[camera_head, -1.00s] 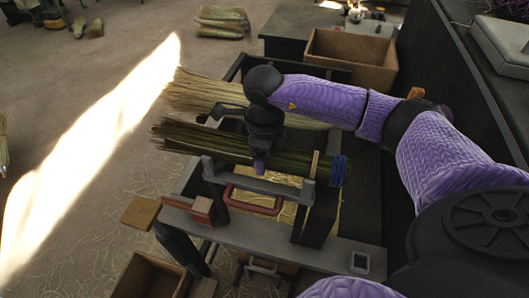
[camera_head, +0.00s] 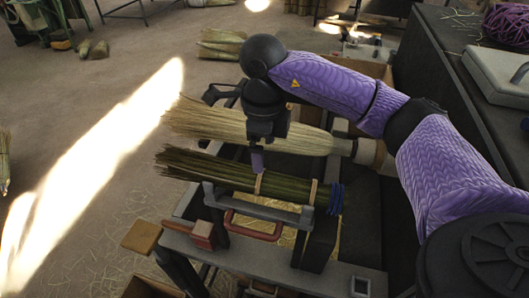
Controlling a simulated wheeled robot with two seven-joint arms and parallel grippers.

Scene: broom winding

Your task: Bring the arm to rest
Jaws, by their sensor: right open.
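My right arm (camera_head: 322,82) comes in from the right, in a purple knitted sleeve. My right gripper (camera_head: 258,162) hangs fingers-down above the dark green straw bundle (camera_head: 215,172) and is open, with nothing held. Its purple finger ends near a tan band round the bundle; I cannot tell whether it touches. The bundle lies in the grey bench fixture (camera_head: 250,209), with a second tan band (camera_head: 312,191) and blue cord (camera_head: 336,198) at its right end. A paler broom head (camera_head: 205,120) lies behind it, partly hidden by the gripper. My left gripper is not in view.
A red handle (camera_head: 250,228) sits at the fixture's front, and a wooden block (camera_head: 142,237) at the bench's left. A dark counter (camera_head: 465,105) with a grey case (camera_head: 500,72) stands at the right. The floor at the left is mostly clear.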

